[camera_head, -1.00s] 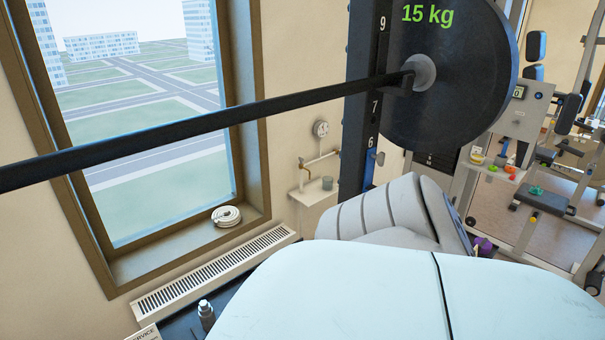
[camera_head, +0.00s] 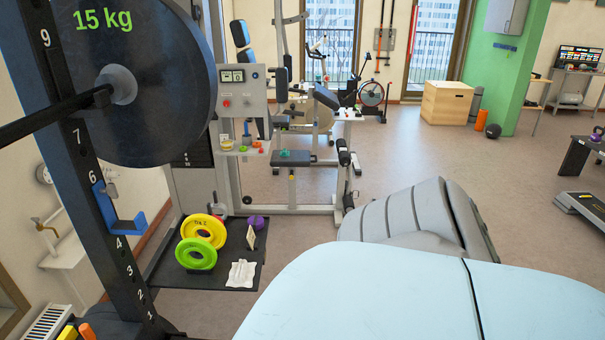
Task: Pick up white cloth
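A crumpled white cloth (camera_head: 241,274) lies on the black tray (camera_head: 205,277) at the lower left, near its front right part. Next to it on the tray are a green weight ring (camera_head: 183,257) and a yellow weight ring (camera_head: 190,228), both standing on edge. A small pale upright card (camera_head: 250,238) stands behind the cloth. Neither of my grippers is in view, so I cannot see whether they are open or shut. My own pale body parts fill the lower right of the view.
A rack post (camera_head: 112,240) with a barbell and a large 15 kg plate (camera_head: 148,85) stands at the left, close to the tray. A purple object (camera_head: 257,222) sits at the tray's back. Exercise machines stand behind. The floor (camera_head: 440,155) right of centre is open.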

